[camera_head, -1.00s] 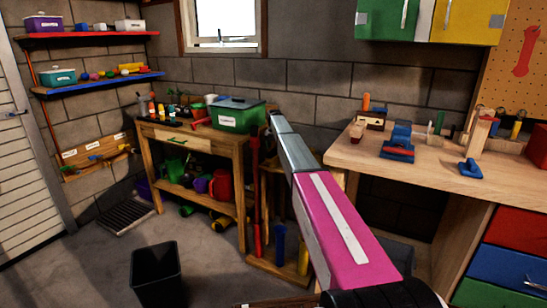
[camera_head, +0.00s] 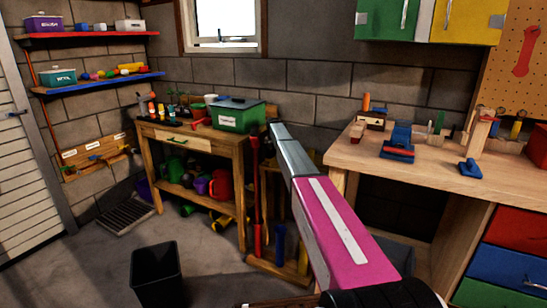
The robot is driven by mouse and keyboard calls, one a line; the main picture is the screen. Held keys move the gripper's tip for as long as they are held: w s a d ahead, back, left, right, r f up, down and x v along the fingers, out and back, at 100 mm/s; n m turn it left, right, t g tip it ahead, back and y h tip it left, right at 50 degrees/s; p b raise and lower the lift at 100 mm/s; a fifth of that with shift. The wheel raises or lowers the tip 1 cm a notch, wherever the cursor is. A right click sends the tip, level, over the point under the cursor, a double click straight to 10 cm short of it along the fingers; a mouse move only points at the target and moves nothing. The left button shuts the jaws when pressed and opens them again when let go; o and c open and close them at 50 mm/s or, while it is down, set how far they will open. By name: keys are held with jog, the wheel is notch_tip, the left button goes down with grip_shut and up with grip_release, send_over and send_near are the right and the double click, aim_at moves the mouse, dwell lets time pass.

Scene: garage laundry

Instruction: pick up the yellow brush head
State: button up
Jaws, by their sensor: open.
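I cannot single out the yellow brush head for certain. A long yellow piece (camera_head: 132,68) lies at the right end of the blue wall shelf. A small yellow piece (camera_head: 222,221) shows low under the wooden workbench, too small to identify. My pink and grey arm reaches from the bottom right up toward the bench's right end. My gripper cannot be made out; it is not seen past the arm's far end.
The wooden workbench (camera_head: 218,146) carries a green bin (camera_head: 238,117) and bottles. A rack with upright tools stands at its right. A black bin (camera_head: 157,275) stands on the floor in front. A pale counter (camera_head: 450,177) is at the right.

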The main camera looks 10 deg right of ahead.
dwell(0.3)
jog(key=c, duration=1)
jog(key=shift+c, duration=0.2)
